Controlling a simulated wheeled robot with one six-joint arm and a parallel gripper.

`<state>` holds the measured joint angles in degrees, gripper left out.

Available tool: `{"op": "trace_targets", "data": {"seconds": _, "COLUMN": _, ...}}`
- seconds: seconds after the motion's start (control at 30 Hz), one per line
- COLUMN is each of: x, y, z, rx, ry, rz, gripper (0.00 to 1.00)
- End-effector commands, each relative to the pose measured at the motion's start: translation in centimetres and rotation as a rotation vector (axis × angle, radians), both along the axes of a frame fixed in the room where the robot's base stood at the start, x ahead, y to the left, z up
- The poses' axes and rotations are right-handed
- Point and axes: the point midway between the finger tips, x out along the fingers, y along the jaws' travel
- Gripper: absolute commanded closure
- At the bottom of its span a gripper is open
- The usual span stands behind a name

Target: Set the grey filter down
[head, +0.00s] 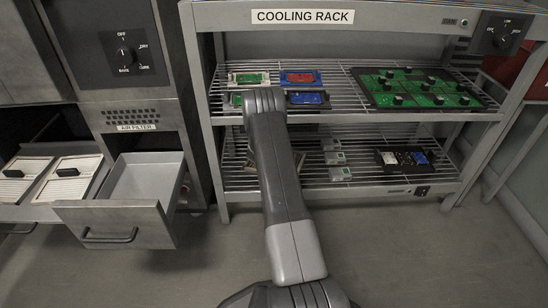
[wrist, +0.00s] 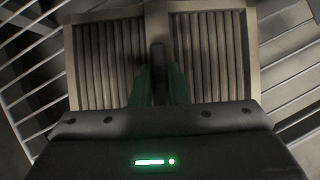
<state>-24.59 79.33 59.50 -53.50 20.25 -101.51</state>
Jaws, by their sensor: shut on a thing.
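The grey filter (wrist: 100,60) fills the middle of the wrist view. It has two pleated panels in a pale frame with a dark upright handle (wrist: 158,58) down the centre. My gripper (wrist: 160,88) is shut on this handle, with a green finger on each side. Wire bars of a rack show around the filter; I cannot tell whether it touches them. In the head view my arm reaches into the cooling rack (head: 302,17) at its lower shelf, and hides my gripper and most of the filter.
At left, an open drawer (head: 106,222) is empty beside two pale filters (head: 68,180).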

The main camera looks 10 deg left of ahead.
Motion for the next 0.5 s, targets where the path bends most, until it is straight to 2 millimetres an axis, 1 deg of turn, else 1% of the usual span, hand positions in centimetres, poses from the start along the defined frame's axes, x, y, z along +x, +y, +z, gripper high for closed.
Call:
{"op": "trace_targets", "data": {"seconds": 0.13, "x": 0.02, "y": 0.01, "z": 0.18, "rx": 0.0, "ry": -0.001, "rz": -0.001, "gripper": 1.0}}
{"op": "trace_targets", "data": {"seconds": 0.27, "x": 0.0, "y": 0.0, "z": -0.08, "rx": 0.0, "ry": 0.0, "rz": 0.0, "gripper": 1.0}}
{"op": "trace_targets", "data": {"seconds": 0.3, "x": 0.01, "y": 0.01, "z": -0.07, "rx": 0.0, "ry": -0.001, "rz": 0.0, "gripper": 0.8}}
{"op": "trace_targets", "data": {"seconds": 0.37, "x": 0.0, "y": 0.01, "z": -0.06, "rx": 0.0, "ry": -0.001, "rz": 0.0, "gripper": 0.68}}
{"op": "trace_targets", "data": {"seconds": 0.4, "x": 0.0, "y": 0.01, "z": -0.06, "rx": 0.0, "ry": 0.0, "rz": 0.0, "gripper": 0.64}}
{"op": "trace_targets", "data": {"seconds": 0.5, "x": -0.01, "y": 0.01, "z": -0.06, "rx": 0.0, "ry": 0.0, "rz": 0.0, "gripper": 0.64}}
